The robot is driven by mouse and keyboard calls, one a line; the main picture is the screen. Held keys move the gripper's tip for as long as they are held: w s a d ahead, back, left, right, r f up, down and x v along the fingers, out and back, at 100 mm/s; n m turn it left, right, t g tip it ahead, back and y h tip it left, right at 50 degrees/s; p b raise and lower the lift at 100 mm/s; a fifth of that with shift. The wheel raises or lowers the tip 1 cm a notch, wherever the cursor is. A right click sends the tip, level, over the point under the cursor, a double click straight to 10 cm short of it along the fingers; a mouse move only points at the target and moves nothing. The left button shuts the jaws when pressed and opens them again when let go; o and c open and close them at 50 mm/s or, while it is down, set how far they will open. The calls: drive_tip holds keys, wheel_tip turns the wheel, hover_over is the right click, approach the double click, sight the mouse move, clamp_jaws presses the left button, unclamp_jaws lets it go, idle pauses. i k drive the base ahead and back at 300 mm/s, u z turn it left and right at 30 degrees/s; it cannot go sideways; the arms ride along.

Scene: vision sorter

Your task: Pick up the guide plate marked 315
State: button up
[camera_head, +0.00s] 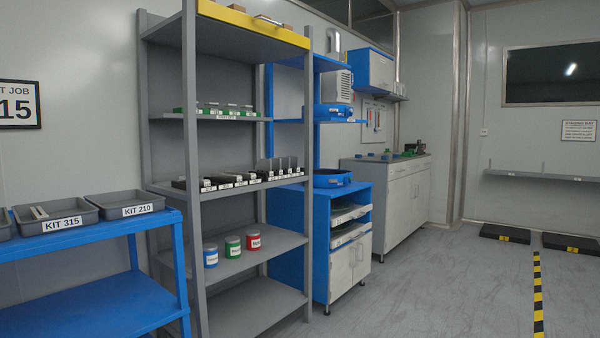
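A row of black and grey parts (236,178) with small white labels stands on the middle shelf of the grey rack (190,190). Several thin upright plates (279,165) stand at the right end of this row. The numbers on the labels are too small to read, so I cannot tell which plate is marked 315. My gripper is not in view.
A blue table (95,235) at left holds grey trays marked KIT 315 (58,216) and KIT 210 (126,203). Three labelled cans (232,246) stand on a lower rack shelf. A blue workstation (340,240) stands behind the rack.

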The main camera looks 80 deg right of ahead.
sight(276, 162)
drive_tip(key=k, duration=0.15)
drive_tip(key=z, duration=2.35)
drive_tip(key=i, duration=0.35)
drive_tip(key=u, duration=0.5)
drive_tip(key=k, duration=1.15)
drive_tip(key=z, duration=0.3)
drive_tip(key=i, duration=0.7)
drive_tip(key=z, duration=0.95)
drive_tip(key=i, duration=1.9)
drive_tip(key=u, duration=0.9)
